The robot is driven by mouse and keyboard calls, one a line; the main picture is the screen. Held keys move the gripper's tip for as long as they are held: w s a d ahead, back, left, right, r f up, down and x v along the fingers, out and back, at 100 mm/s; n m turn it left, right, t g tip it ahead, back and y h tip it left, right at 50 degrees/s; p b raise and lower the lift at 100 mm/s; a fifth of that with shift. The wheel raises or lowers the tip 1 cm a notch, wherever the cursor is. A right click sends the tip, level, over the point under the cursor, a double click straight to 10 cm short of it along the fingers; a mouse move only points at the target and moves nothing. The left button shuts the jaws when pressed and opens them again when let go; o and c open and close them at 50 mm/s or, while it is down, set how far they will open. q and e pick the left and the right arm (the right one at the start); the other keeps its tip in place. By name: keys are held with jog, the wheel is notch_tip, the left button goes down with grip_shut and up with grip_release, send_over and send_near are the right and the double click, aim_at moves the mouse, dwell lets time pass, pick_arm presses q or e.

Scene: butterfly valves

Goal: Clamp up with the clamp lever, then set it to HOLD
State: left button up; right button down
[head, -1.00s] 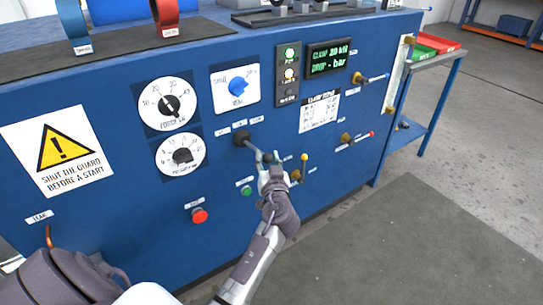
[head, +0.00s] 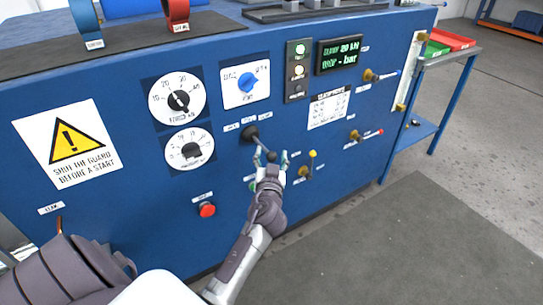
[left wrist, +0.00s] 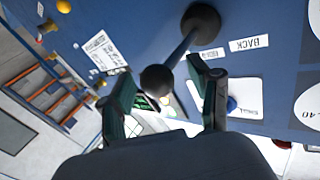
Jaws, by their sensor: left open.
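The clamp lever (head: 260,145) is a rod with a black boot at the blue panel and a black ball knob at its free end. It juts outward, down and right in the head view, below a row of small labels. My left gripper (head: 271,161) is open at the knob. In the left wrist view the knob (left wrist: 157,80) lies between the two spread fingers of the left gripper (left wrist: 166,98), with the boot (left wrist: 200,24) beyond. Contact cannot be told. One label (left wrist: 250,43) reads BACK upside down. My right gripper is not in view.
A red button (head: 207,209) is lower left. Two dials (head: 177,99) and a blue knob (head: 247,83) are above left. Floor at right is open.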

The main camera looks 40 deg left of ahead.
pick_arm(q)
jog(key=v, duration=0.7)
jog(key=shift+s+d, duration=0.15)
jog(key=shift+s, duration=0.05)
